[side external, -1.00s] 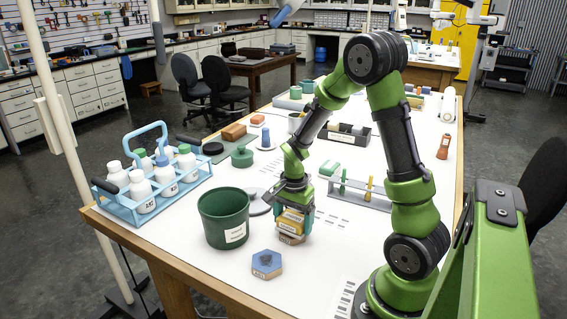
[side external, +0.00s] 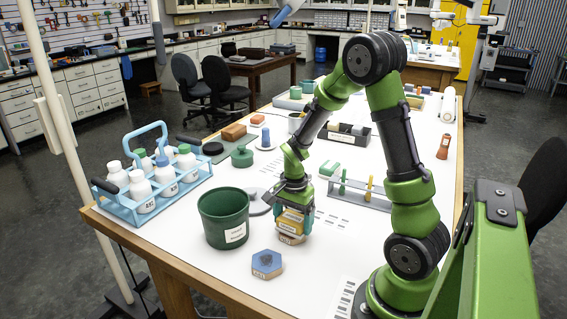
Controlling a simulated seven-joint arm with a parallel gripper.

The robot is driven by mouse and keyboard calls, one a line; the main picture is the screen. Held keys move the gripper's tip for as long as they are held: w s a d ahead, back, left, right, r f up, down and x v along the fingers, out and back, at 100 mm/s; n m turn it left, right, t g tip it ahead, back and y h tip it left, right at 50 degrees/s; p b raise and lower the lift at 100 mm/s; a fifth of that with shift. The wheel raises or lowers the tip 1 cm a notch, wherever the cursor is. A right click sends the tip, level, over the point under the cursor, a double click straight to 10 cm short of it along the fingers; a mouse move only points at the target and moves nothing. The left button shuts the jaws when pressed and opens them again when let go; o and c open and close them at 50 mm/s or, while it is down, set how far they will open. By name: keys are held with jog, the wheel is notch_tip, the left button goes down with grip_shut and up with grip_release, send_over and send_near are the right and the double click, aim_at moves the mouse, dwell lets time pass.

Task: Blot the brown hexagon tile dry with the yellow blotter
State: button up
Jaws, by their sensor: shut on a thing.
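My gripper (side external: 292,212) points down and is shut on the yellow blotter (side external: 290,223), a yellow block with a pale label band. The blotter's underside is at the top of the brown hexagon tile (side external: 291,239), and the two appear to touch. The tile lies flat on the white tabletop, and most of its top face is hidden under the blotter. A blue hexagon tile (side external: 266,259) with a dark patch on top and a tan side lies apart, in front and to the left.
A dark green bin (side external: 223,228) stands left of my gripper. A blue bottle carrier (side external: 150,200) with several white bottles is farther left. A rack (side external: 358,195) with upright pegs stands to the right. The front of the table is mostly clear.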

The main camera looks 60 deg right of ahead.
jog(key=shift+r, duration=3.5)
